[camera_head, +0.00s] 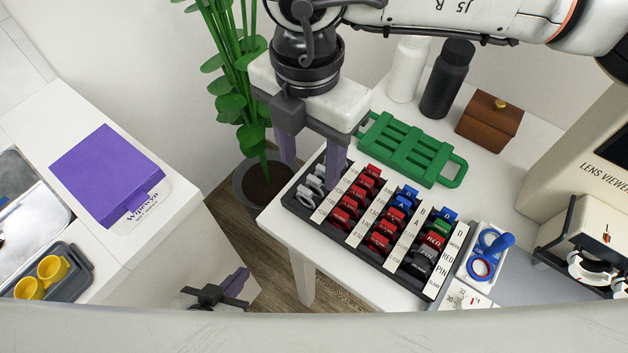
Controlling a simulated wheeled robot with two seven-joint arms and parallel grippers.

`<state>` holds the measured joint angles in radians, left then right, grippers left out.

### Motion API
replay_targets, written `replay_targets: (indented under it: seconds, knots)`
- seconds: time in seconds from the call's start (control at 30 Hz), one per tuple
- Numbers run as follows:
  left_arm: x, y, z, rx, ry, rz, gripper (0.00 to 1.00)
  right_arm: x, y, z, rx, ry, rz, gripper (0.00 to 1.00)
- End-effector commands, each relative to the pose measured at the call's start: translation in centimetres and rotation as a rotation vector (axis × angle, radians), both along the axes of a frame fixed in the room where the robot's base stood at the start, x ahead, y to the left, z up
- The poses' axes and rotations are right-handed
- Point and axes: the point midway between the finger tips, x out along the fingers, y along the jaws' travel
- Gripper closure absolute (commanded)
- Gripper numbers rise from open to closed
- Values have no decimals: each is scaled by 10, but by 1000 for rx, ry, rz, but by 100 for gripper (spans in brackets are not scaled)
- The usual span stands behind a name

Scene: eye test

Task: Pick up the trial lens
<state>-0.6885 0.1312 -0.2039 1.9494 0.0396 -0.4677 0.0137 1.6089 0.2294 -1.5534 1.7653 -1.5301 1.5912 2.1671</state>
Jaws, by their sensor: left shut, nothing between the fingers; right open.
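The trial lenses stand in rows in a black lens case (432,291) on the white table. White-grey lenses (312,183) fill its left end, red lenses (366,184) and blue ones sit further right, and a few at the right end are green, red or dark. My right gripper (311,178) is open, pointing down over the left end of the case. One finger is left of the white-grey lenses and the other to their right. I cannot tell whether it touches any. My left gripper (240,284) is shut and empty, low in front of the table's left side.
A green rack (413,150), a white bottle (405,70), a black bottle (447,80) and a brown box (489,122) stand behind the case. A potted plant (240,195) is close to my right gripper's left. A blue-handled item (485,255) and a lens viewer (590,240) are right.

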Motion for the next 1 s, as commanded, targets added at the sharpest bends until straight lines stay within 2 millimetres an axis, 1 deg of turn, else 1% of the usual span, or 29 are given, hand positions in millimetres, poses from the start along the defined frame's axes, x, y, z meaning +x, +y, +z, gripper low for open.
replay_targets:
  seconds: [0.13, 0.27, 0.3, 0.4, 0.5, 0.67, 0.7, 0.77, 0.8, 0.93, 1.0]
  knots:
    - [0, 1, 4, -1, -1, 2, 100, 1, -3, -14, 0, 4, 0, 48]
    - [0, 2, 8, -1, -2, 6, 100, 5, -8, -34, -1, 3, 0, 48]
    - [0, 3, 7, -1, -3, 7, 100, 5, -7, -41, 0, 3, 1, 48]
    - [-1, 4, 6, 1, -1, 10, 100, 5, -7, -51, 0, 2, 2, 48]
    - [-2, 6, 4, 2, 4, 11, 100, 5, -7, -55, 2, 1, 2, 48]
    - [-3, 6, 1, 4, 9, 11, 100, 5, -7, -55, 3, 0, 2, 48]
    - [-3, 6, 1, 4, 9, 11, 100, 5, -7, -55, 2, 1, 2, 52]
    - [-3, 6, 1, 5, 9, 11, 100, 5, -7, -55, 2, 1, 2, 62]
    - [-3, 6, 2, 5, 9, 11, 100, 5, -6, -55, 2, 1, 3, 69]
    - [-2, 5, 2, 4, 8, 10, 100, 5, -6, -55, 2, 1, 3, 91]
    - [-1, 5, 3, 3, 5, 9, 100, 5, -6, -55, 2, 1, 3, 92]
